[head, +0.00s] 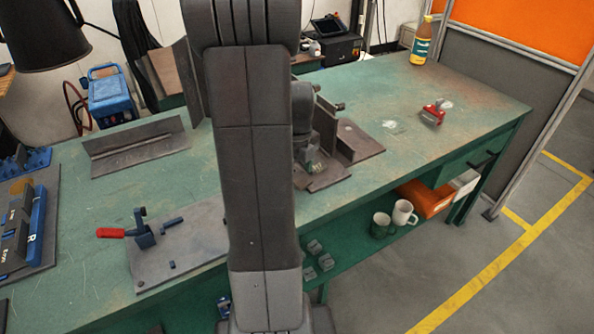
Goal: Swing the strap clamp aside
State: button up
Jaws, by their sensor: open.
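My own arm stands across the middle of the head view and hides much of the bench behind it. My gripper (313,168) shows only in part at the arm's right edge, low over a dark steel fixture (362,150) with upright plates. It is open; its fingertips are hard to make out against the fixture. I cannot pick out a strap clamp there for certain, as the fixture's left part is hidden. A toggle clamp with a red handle (110,232) stands on a grey plate (185,262) at the left front of the bench.
A red tool (433,112) and a bottle (421,42) stand on the green bench (470,90) to the right. A dark angle piece (135,148) lies left of my arm. Mugs (402,212) stand on the lower shelf. The bench's right part is mostly clear.

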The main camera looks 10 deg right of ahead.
notch_tip(320, 180, up, 14)
jog(key=p, duration=0.1)
jog(key=shift+f+p, duration=0.25)
jog(key=shift+p, duration=0.05)
notch_tip(320, 180, down, 14)
jog(key=shift+r+b, duration=0.1)
jog(key=shift+b, duration=0.75)
